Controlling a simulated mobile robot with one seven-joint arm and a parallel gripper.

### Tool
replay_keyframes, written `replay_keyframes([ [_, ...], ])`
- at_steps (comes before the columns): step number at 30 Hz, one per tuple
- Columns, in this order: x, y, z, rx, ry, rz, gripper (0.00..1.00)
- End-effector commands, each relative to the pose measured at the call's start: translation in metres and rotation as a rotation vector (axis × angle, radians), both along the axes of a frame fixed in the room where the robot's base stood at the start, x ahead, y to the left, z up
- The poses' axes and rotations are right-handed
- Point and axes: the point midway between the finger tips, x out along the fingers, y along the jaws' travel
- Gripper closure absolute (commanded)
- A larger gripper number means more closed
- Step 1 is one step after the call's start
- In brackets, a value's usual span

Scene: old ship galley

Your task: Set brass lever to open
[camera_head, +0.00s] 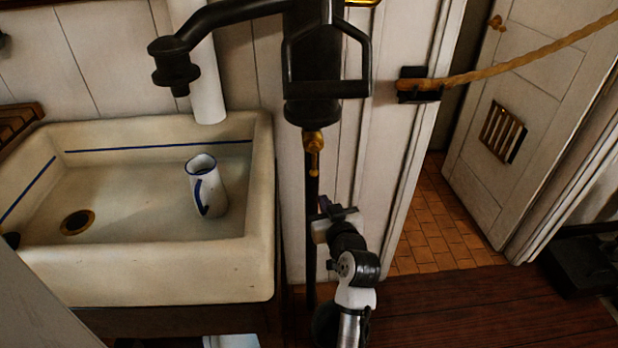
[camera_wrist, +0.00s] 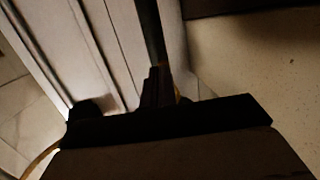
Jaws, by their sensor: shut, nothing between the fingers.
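The brass lever (camera_head: 314,145) hangs below the black pump body (camera_head: 312,75), on the dark vertical pipe beside the sink. It looks to point down. My gripper (camera_head: 325,204) is a little below the lever in the head view, in front of the pipe. Its fingers are shut with nothing between them. In the wrist view the shut fingers (camera_wrist: 158,85) point along the dark pipe (camera_wrist: 150,28). A small brass-coloured bit (camera_wrist: 178,96) shows just beside them; most of the lever is hidden there. I cannot tell whether the fingers touch it.
The white sink (camera_head: 262,215) stands to the left, with a blue-and-white jug (camera_head: 206,186) in it. A black spout (camera_head: 176,62) reaches over the sink. A rope (camera_head: 520,55) runs from a black bracket to the upper right. A doorway with a tiled floor (camera_head: 430,220) is at right.

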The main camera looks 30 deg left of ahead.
Motion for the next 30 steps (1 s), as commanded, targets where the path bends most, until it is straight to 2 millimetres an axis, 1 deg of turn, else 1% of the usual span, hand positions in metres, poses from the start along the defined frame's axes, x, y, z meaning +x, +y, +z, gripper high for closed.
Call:
replay_keyframes([
  [1, -0.014, 0.009, 0.003, -0.106, -0.129, 0.003, 1.00],
  [3, -0.029, 0.016, 0.010, -0.259, -0.316, -0.007, 1.00],
  [6, -0.049, 0.023, 0.022, -0.442, -0.546, -0.021, 1.00],
  [9, -0.064, 0.027, 0.032, -0.574, -0.709, -0.034, 1.00],
  [12, -0.073, 0.029, 0.038, -0.648, -0.799, -0.043, 1.00],
  [14, -0.074, 0.030, 0.041, -0.669, -0.825, -0.046, 1.00],
  [17, -0.069, 0.034, 0.042, -0.678, -0.836, -0.048, 1.00],
  [20, -0.057, 0.043, 0.045, -0.677, -0.834, -0.048, 1.00],
  [30, 0.000, 0.087, 0.048, -0.676, -0.831, -0.048, 1.00],
])
